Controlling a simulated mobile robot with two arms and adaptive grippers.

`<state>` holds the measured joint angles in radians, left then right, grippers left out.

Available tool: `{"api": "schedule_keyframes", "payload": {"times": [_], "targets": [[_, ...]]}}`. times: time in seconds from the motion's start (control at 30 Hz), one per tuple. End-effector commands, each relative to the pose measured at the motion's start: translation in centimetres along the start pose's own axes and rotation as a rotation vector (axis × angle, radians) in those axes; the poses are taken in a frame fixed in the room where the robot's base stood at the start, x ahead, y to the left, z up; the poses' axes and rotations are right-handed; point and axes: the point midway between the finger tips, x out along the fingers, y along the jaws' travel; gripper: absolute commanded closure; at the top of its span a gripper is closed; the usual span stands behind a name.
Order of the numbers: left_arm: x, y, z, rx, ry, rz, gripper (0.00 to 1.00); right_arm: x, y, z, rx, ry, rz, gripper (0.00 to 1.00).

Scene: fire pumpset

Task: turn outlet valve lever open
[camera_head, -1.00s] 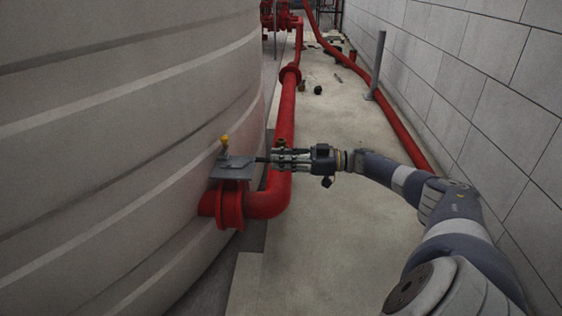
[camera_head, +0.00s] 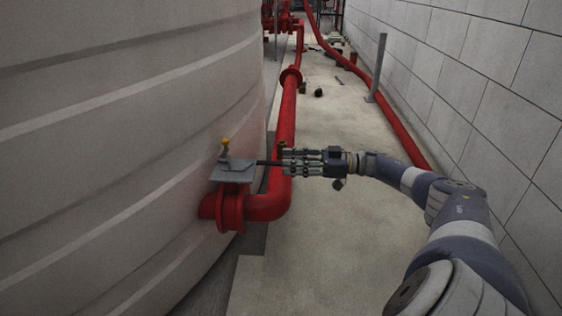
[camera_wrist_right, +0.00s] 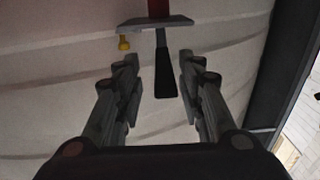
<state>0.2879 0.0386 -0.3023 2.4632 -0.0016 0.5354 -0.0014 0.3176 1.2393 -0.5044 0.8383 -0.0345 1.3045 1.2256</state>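The outlet valve (camera_head: 233,173) has a grey plate on top and sits on a red flanged pipe beside the tank. A small yellow knob (camera_head: 225,142) stands on it; it also shows in the wrist view (camera_wrist_right: 124,43). The black lever (camera_head: 268,162) sticks out from the valve to the right. In the wrist view, the lever (camera_wrist_right: 166,78) lies between the two fingers with gaps on both sides. My right gripper (camera_head: 285,159) is open at the lever's end, and its fingers (camera_wrist_right: 159,60) do not appear to touch it. My left gripper is not in view.
The large pale ribbed tank (camera_head: 110,130) fills the left side. A red pipe (camera_head: 286,115) runs away behind the gripper. Another red pipe (camera_head: 390,115) and a grey post (camera_head: 378,68) stand along the block wall (camera_head: 470,70). The floor between is mostly clear.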

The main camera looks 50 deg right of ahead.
Motion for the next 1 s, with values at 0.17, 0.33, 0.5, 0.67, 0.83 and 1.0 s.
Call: {"api": "schedule_keyframes", "payload": {"times": [0.17, 0.33, 0.5, 0.67, 0.83, 1.0], "targets": [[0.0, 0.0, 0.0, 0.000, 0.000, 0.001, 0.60, -4.1, 0.1, 0.1, 0.001, -0.004, 0.003, 0.64], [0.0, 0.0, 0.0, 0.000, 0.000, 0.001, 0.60, -6.8, 0.2, 0.0, 0.000, -0.001, 0.000, 0.64], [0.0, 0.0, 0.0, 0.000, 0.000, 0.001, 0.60, -8.1, 0.1, 0.0, 0.000, -0.001, -0.001, 0.64], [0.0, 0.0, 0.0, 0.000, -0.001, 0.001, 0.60, -8.3, 0.1, -0.1, 0.000, 0.000, -0.003, 0.64], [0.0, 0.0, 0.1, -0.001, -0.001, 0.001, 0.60, -8.3, 0.1, 0.0, 0.000, 0.000, -0.003, 0.64], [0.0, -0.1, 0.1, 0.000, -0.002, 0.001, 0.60, -8.3, 0.1, 0.0, 0.000, 0.000, -0.003, 0.64]]}}
